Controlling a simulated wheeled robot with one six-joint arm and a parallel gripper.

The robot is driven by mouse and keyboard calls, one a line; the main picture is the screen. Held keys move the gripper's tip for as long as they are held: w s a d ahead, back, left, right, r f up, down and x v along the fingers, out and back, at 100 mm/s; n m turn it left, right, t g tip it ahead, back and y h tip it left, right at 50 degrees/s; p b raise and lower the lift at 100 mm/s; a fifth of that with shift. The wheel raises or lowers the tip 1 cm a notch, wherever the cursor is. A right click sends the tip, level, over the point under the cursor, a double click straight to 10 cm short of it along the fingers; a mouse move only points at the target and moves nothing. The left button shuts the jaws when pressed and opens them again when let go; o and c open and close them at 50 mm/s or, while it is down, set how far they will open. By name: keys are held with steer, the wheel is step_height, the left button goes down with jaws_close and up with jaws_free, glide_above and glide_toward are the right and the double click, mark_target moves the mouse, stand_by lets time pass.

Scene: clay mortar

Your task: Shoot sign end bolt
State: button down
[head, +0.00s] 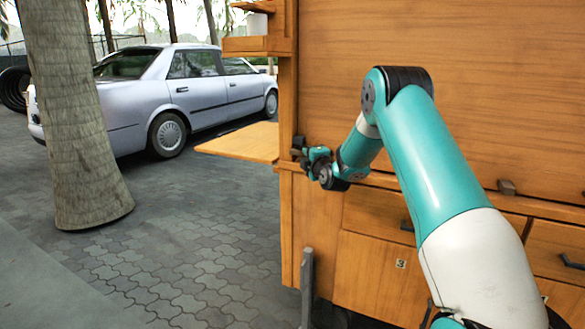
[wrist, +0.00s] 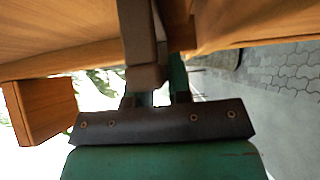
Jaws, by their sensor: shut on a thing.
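My gripper (head: 308,156) is at the left end of the wooden cabinet's ledge, beside the upright edge post. In the wrist view my gripper (wrist: 154,90) has its green fingers closed around the end of a grey-brown bar, which looks like the bolt (wrist: 140,38). The bolt runs up the picture from the fingers along the wood. A small dark block at the post, probably the bolt's end (head: 297,142), shows just beyond my gripper in the head view. The fingers hide part of the bolt. I cannot tell how far it is slid.
A wooden flap (head: 240,142) juts out left of the post, with a small shelf (head: 256,45) above. A similar grey-brown block (head: 507,187) sits on the ledge to the right. Drawers (head: 375,277) lie below. A tree trunk (head: 75,120) and a parked car (head: 185,95) stand left; paving between is clear.

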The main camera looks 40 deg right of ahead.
steer(key=shift+w+a, duration=0.1)
steer(key=c, duration=1.1)
jaws_free()
steer(key=shift+w+a, duration=0.1)
steer(key=shift+o, duration=0.2)
steer(key=b+v, duration=0.7)
steer(key=v, duration=1)
steer(key=shift+s+b, duration=0.25)
steer(key=shift+b, duration=0.1)
steer(key=shift+a, duration=0.1)
